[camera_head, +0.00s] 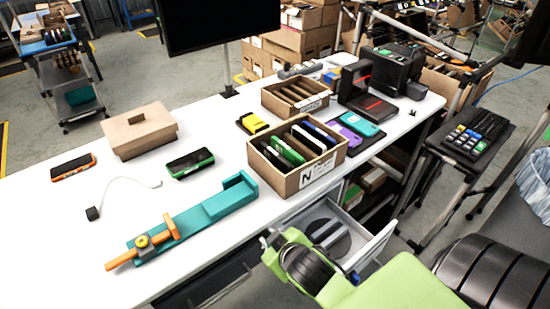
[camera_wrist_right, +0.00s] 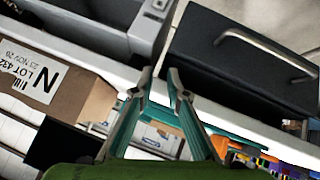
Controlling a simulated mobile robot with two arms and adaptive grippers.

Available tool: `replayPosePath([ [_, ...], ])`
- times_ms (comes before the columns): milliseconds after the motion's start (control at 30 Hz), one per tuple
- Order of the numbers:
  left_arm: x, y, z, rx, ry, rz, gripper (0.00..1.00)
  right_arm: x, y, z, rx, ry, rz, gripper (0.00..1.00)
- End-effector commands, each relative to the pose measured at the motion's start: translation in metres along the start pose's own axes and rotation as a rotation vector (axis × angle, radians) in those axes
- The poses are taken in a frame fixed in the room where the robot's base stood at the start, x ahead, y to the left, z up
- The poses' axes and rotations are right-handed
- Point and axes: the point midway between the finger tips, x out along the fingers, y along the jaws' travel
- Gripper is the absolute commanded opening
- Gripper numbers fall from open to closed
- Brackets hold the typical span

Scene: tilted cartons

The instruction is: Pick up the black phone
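Two dark-screened phones lie flat on the white table: one with an orange edge (camera_head: 73,167) at the far left, and one with a green edge (camera_head: 190,163) near the middle. Several phones or slim devices, black, green, white and blue, stand tilted in the front carton (camera_head: 318,175) marked N. I cannot tell which one is the black phone. My right gripper (camera_wrist_right: 160,75) shows in the right wrist view with its teal fingertips a little apart and nothing between them. It is beside the front carton and drawers, apart from the phones. My left gripper is out of view.
An open drawer (camera_head: 370,248) sticks out below the front carton. A teal holder (camera_head: 205,212) with an orange-handled tool lies at the front left. A lidded cardboard box (camera_head: 142,130), a white cable and a second carton (camera_head: 285,105) stand around it. The left front tabletop is partly clear.

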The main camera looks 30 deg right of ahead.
Motion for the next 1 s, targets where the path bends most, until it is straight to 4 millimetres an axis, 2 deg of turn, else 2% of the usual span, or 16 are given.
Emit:
replayPosePath([
  [67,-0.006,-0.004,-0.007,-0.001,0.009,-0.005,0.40,-0.024,0.014,-0.026,0.002,0.049,0.025,0.15],
  [100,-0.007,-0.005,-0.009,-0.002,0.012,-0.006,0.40,-0.032,0.026,-0.048,-0.010,0.105,0.055,0.15],
  [267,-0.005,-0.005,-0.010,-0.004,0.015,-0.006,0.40,-0.037,0.057,-0.131,-0.112,0.368,0.180,0.15],
  [400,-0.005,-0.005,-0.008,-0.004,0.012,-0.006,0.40,-0.059,0.073,-0.207,-0.239,0.618,0.280,0.15],
  [533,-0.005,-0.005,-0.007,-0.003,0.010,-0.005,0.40,-0.098,0.073,-0.282,-0.423,0.899,0.373,0.15],
  [633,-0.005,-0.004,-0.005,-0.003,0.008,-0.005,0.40,-0.136,0.055,-0.332,-0.623,1.129,0.431,0.15],
  [700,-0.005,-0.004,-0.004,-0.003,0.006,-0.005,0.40,-0.161,0.035,-0.356,-0.786,1.276,0.456,0.15],
  [800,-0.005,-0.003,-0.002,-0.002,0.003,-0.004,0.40,-0.184,0.000,-0.372,-1.051,1.449,0.466,0.15],
  [900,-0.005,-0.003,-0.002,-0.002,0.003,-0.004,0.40,-0.189,-0.032,-0.370,-1.349,1.564,0.443,0.15],
  [1000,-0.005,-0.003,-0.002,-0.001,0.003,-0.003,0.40,-0.174,-0.053,-0.354,-1.668,1.608,0.381,0.15],
])
